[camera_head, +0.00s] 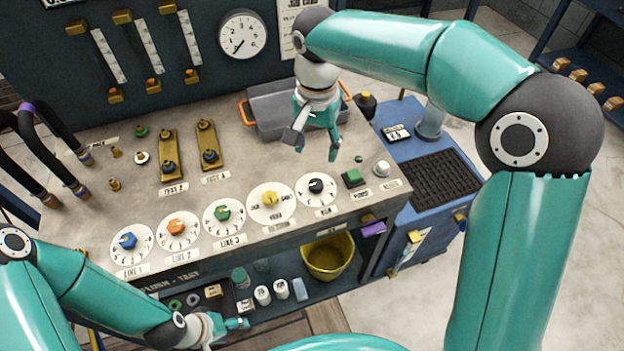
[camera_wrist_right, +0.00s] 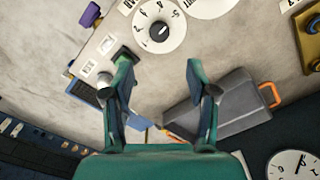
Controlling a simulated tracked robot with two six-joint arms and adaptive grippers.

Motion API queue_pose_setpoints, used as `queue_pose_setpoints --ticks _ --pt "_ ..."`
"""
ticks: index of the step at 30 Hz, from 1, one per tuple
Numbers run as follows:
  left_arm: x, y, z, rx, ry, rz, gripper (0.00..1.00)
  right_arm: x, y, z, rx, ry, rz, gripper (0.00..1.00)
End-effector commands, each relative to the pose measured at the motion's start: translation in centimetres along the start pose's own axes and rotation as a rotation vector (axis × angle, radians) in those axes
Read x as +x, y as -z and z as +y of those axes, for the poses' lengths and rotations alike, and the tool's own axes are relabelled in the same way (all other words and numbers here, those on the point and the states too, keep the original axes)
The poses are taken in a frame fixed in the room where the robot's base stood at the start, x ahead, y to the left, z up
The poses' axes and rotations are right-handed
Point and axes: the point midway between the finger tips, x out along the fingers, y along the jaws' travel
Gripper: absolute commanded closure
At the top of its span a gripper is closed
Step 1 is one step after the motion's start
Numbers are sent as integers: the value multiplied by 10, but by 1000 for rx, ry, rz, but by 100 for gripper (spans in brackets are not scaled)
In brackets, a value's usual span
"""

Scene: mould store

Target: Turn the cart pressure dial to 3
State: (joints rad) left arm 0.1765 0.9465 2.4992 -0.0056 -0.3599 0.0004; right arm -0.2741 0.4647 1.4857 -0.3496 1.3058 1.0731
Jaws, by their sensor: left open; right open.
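A row of dials with coloured knobs runs along the front of the bench. The black-knobbed dial (camera_head: 316,189) is at the right end, with numbers around a white face; its label is too small to read. My left gripper (camera_head: 236,323) is open, low before the bench's under-shelf.
Beside the black dial are a yellow-knobbed dial (camera_head: 270,201) and a green button (camera_head: 353,178). A grey tray (camera_head: 271,110) with orange handles lies behind. A blue cart (camera_head: 440,215) stands right. A gauge (camera_head: 242,35) hangs on the back panel.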

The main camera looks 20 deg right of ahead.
Motion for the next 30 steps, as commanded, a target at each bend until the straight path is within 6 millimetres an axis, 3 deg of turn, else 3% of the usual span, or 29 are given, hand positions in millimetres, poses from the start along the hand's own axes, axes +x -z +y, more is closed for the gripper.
queue_pose_setpoints --ticks 9,15,21,30 --pt "2 0 0 0 0 0 38 70 0 3 5 -4 -3 42" --pt "1 0 0 0 0 0 38 100 1 3 5 -3 -2 42" --pt "1 0 0 0 0 1 38 112 1 3 7 -1 -1 42" --pt "1 0 0 0 0 0 38 113 1 3 7 0 -1 46"
